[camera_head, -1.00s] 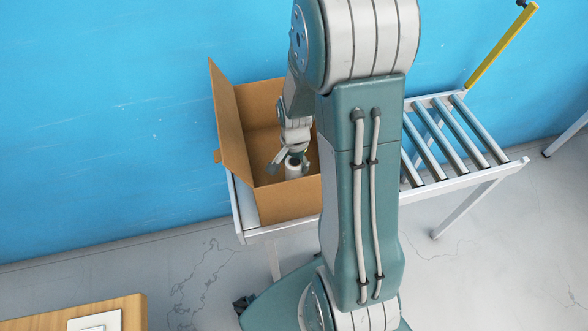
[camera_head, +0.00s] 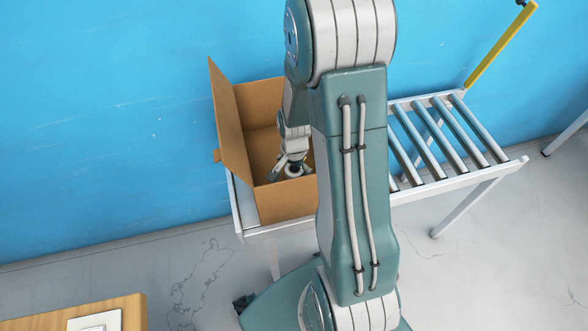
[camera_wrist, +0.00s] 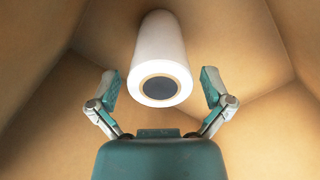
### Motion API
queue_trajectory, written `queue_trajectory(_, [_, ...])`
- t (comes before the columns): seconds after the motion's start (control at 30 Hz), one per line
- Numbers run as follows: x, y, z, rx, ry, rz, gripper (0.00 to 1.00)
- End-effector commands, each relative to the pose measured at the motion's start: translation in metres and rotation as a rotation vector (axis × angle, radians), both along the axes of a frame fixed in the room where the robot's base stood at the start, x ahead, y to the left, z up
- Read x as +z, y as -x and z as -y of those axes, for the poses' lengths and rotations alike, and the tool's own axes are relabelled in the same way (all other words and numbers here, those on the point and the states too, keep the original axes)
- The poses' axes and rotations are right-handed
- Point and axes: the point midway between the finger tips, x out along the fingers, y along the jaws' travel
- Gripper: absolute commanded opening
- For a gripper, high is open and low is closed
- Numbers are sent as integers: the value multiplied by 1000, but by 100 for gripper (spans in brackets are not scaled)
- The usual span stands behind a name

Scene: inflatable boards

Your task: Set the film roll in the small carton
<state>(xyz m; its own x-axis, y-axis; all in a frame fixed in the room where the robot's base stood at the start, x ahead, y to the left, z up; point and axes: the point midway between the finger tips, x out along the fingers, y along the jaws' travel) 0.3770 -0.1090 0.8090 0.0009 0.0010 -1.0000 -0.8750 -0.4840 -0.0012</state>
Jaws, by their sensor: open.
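The carton (camera_head: 274,203) is a brown cardboard box with its top open and a flap raised at the left. In the head view my gripper (camera_head: 290,172) is down inside it. The film roll (camera_wrist: 160,42) is a white cylinder with a tan core ring and a dark hole; in the wrist view it lies between my spread fingers, with gaps on both sides. It also shows small in the head view (camera_head: 294,170), partly covered by my gripper. My gripper is open. The roll's far end and its contact with the carton floor cannot be made out.
The carton stands on the left end of a metal roller conveyor (camera_head: 452,140), against a blue wall. The rollers to the right are empty. A yellow post (camera_head: 502,46) rises at the back right. A wooden table corner (camera_head: 128,312) shows at lower left.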

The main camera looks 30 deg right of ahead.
Motion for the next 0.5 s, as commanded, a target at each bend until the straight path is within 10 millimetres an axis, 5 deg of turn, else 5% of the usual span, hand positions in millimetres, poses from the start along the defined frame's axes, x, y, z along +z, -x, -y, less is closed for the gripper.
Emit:
queue_trajectory(0.23, [15, -1, 0, 0, 1, 4, 100])
queue_trajectory(0.5, [67, -1, 0, 0, 2, 6, 100])
